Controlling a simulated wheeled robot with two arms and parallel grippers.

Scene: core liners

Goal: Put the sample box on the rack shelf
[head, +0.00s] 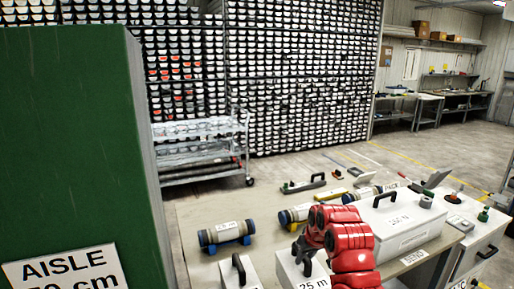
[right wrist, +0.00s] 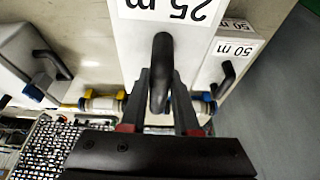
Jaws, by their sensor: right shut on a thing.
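A white sample box marked "25 m" (head: 314,283) is at the front of the table in the head view, partly hidden by my red right arm. My right gripper (head: 303,250) is shut on its black handle. In the right wrist view the fingers (right wrist: 160,108) sit on both sides of the handle (right wrist: 161,70), above the lid of the 25 m box (right wrist: 185,40). I cannot tell whether the box touches the table. A wheeled metal rack with shelves (head: 200,130) stands behind the table. My left gripper is out of view.
A second white box (head: 232,274) stands close to the left; a box labelled 50 m (right wrist: 212,72) is beside mine. A larger white case (head: 400,240) is at right. Core pieces (head: 224,233) lie on the table (head: 200,205). A green aisle panel (head: 70,150) blocks the left.

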